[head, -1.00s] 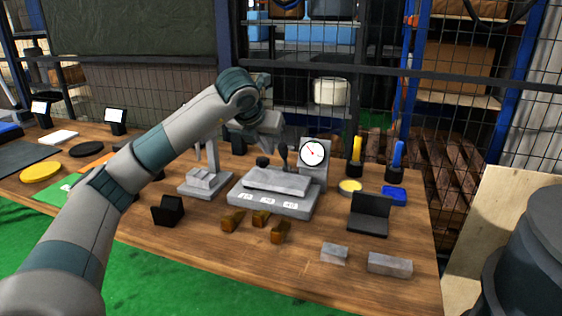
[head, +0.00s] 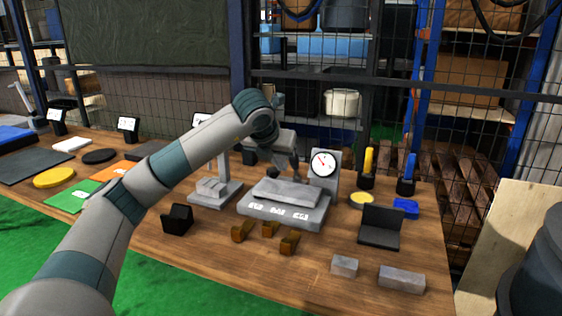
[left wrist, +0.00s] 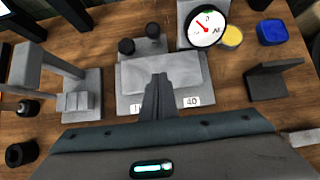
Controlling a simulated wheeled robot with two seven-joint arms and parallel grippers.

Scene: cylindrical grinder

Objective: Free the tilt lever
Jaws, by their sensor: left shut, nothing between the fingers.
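A grey fixture (head: 282,208) with a tilted-looking top plate (head: 286,191) and white number labels on its front stands mid-bench. It also shows in the left wrist view (left wrist: 126,82). Behind the plate in that view are two black knobs, one at left (left wrist: 126,46) and one farther back (left wrist: 152,30); I cannot tell which belongs to the tilt lever. My left gripper (head: 297,177) is shut and empty, above the rear of the plate in the head view. Its fingers (left wrist: 158,82) overlap the plate in the wrist view. My right gripper is not in view.
A dial gauge (head: 324,162) stands at the fixture's back right. A grey stand (head: 214,193) is to its left. A black angled holder (head: 380,228) and grey blocks (head: 401,279) are at right. Bare wood shows front-centre.

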